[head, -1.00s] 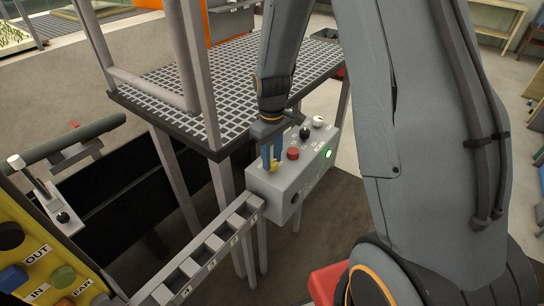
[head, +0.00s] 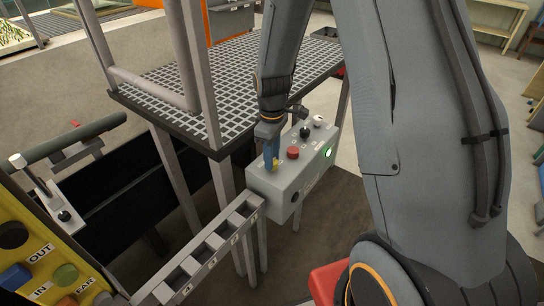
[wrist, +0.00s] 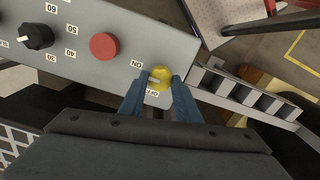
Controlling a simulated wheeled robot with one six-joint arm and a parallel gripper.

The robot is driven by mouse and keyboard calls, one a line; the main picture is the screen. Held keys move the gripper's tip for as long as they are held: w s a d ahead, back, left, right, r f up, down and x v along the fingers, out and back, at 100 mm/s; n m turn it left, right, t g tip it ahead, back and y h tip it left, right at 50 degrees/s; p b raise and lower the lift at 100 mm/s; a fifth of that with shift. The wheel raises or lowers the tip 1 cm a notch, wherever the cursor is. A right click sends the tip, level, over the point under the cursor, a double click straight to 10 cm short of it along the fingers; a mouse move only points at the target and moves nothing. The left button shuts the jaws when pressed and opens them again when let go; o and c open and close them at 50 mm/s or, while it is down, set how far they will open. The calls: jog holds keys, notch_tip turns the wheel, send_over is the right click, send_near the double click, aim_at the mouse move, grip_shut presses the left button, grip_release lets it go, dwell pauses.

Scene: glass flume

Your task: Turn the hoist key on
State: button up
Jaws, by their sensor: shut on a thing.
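The hoist key (wrist: 162,74) is a yellow round piece with a pale bar across it, on the top face of a grey control box (head: 290,185). ON and OFF labels lie beside it in the wrist view; the pale bar's exact setting is hard to tell. My gripper (wrist: 160,80) has its blue fingers on either side of the key, shut on it. In the head view my gripper (head: 271,164) points down at the box's near left end, and the fingers mostly hide the key.
A red button (head: 293,153) and a black dial (head: 305,132) sit farther along the box. A slotted rail (head: 205,250) runs from the box toward the lower left. A grated platform (head: 230,80) stands behind.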

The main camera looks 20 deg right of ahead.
jog(key=o, duration=1)
jog(key=shift+o, duration=0.2)
jog(key=shift+r, duration=0.15)
jog(key=shift+r+b, duration=0.95)
jog(key=shift+r, duration=2.85)
